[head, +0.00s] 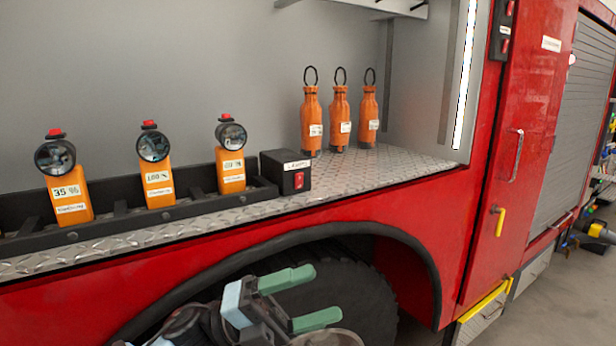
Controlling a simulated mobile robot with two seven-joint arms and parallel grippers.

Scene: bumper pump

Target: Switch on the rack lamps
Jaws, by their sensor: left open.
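Three orange lamps stand upright in a black rack (120,208) on the truck's shelf: the left lamp (72,198), the middle lamp (158,182) and the right lamp (232,172). Each has a round dark head and a red button on top. A black box (285,172) with a red rocker switch (299,181) and a label sits at the rack's right end. My left gripper (305,297) is open and empty, in front of the wheel, below the shelf edge and apart from the rack. Its green fingers point right. My right gripper is not in view.
Several orange bottles (340,118) with black loops stand further back on the tread-plate shelf (390,168). A lit strip lamp (465,75) runs up the compartment's right edge. The red door (520,150) has a handle. Shelf space right of the box is clear.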

